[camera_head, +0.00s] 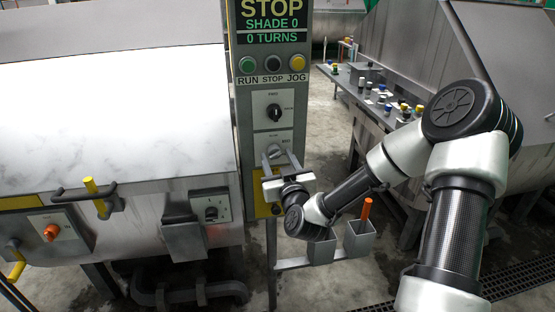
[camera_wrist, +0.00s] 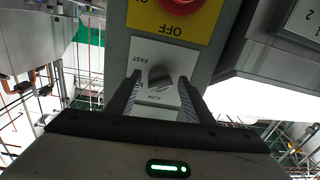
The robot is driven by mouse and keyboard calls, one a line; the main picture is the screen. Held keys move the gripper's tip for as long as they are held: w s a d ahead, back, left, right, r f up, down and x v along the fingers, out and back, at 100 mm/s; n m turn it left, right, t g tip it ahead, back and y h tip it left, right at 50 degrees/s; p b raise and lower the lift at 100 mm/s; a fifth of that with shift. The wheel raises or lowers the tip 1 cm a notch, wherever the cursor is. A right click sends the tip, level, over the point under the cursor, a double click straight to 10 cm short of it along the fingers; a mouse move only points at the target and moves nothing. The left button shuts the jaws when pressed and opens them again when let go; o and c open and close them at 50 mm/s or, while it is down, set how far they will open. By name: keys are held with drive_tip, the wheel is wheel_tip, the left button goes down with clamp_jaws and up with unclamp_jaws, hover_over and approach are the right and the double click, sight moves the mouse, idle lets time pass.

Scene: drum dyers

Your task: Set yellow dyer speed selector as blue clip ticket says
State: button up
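The drum dyer (camera_head: 110,110) at left has yellow handles (camera_head: 95,192). I cannot make out a ticket with a blue clip.
Above the selector are a black knob (camera_head: 273,112) and a row of buttons under a display (camera_head: 271,22) reading STOP, SHADE 0, 0 TURNS. A yellow OFF plate with a red button (camera_wrist: 180,3) is close to the selector. Grey holders (camera_head: 359,239) stand right of the column.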

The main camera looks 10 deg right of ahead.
drive_tip(key=c, duration=0.9)
drive_tip(key=shift+o, duration=0.2)
drive_tip(key=shift+m, duration=0.4)
drive_tip(key=shift+f+m+b, duration=0.1)
drive_tip(key=shift+m+b, duration=0.4)
drive_tip(key=shift+b, duration=0.1)
drive_tip(key=m+b, duration=0.2)
drive_tip(key=m, duration=0.2)
drive_tip(key=m+b, duration=0.1)
drive_tip(key=m, duration=0.5)
drive_tip(key=shift+a+h+b, duration=0.15)
drive_tip(key=shift+h+b, duration=0.15)
drive_tip(key=shift+m, duration=0.4)
drive_tip(key=o, duration=1)
